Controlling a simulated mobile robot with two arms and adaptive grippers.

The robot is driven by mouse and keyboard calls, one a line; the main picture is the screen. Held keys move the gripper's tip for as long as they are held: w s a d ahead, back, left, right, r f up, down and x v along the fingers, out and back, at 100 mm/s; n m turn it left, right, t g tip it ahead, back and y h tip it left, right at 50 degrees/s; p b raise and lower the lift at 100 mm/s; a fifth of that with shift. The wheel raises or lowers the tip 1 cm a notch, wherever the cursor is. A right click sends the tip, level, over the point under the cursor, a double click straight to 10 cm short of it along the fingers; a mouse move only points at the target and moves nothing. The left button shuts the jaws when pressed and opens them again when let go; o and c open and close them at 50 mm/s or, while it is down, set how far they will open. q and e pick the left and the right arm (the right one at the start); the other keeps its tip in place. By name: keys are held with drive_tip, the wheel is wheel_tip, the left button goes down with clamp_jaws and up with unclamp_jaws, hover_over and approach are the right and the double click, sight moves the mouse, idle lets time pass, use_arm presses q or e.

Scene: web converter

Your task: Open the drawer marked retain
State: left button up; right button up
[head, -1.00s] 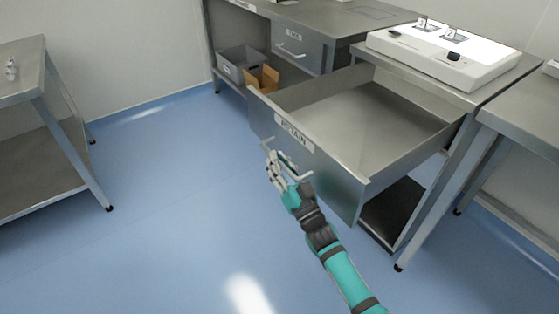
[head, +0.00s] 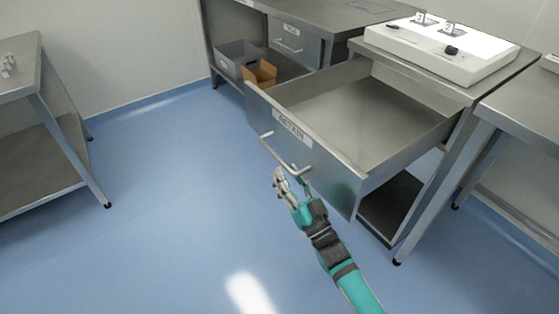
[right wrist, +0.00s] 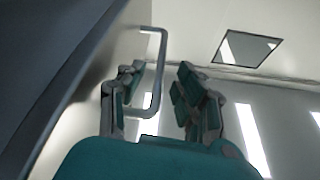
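The drawer marked RETAIN (head: 335,172) is pulled far out of the right-hand steel bench, and its empty inside shows. Its label (head: 292,128) is on the front panel, with a bar handle (head: 282,153) below. My right gripper (head: 288,182) is just below and in front of the handle's near end, fingers apart. In the right wrist view the gripper (right wrist: 160,95) is open, and the handle (right wrist: 159,75) shows between the fingers; nothing is clamped. Whether a finger touches the handle I cannot tell. My left gripper is not in view.
Another drawer (head: 293,40) behind is closed. A grey bin (head: 238,58) and a cardboard box (head: 262,74) are on the shelf below. A white device (head: 440,52) stands on the bench top. A steel table (head: 22,85) is at left; blue floor between is clear.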

drive_tip(key=v, duration=0.6)
drive_tip(key=shift+s+d+f, duration=0.1)
